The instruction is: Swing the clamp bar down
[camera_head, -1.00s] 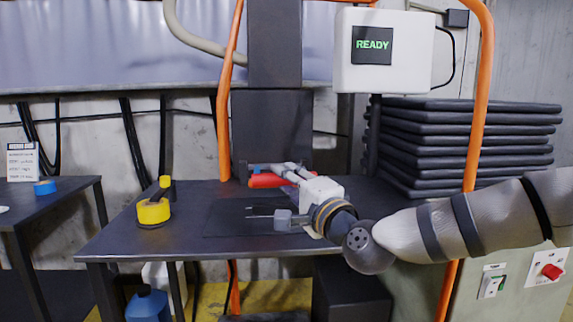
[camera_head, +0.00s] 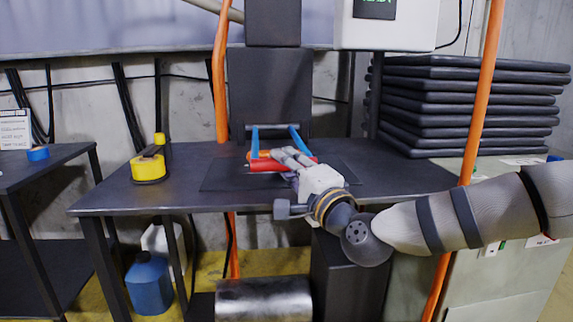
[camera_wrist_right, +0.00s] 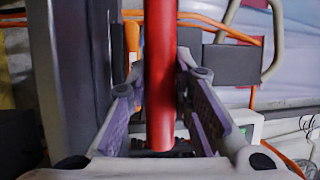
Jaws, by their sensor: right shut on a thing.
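The clamp bar has a red grip (camera_head: 262,166) and two blue side arms (camera_head: 255,142) that run back to a grey crosspiece at the foot of the dark press column (camera_head: 268,95). The red grip lies crosswise just above the dark table plate; I cannot tell whether it touches it. My right gripper (camera_head: 288,158) reaches in from the right and is shut on the red grip. In the right wrist view the red grip (camera_wrist_right: 160,75) runs upright between my two fingers (camera_wrist_right: 163,110). My left gripper is not in view.
Orange posts (camera_head: 477,105) stand at both sides; the right one is close to my forearm. A stack of black slabs (camera_head: 465,105) is at the right. The table's front left is clear.

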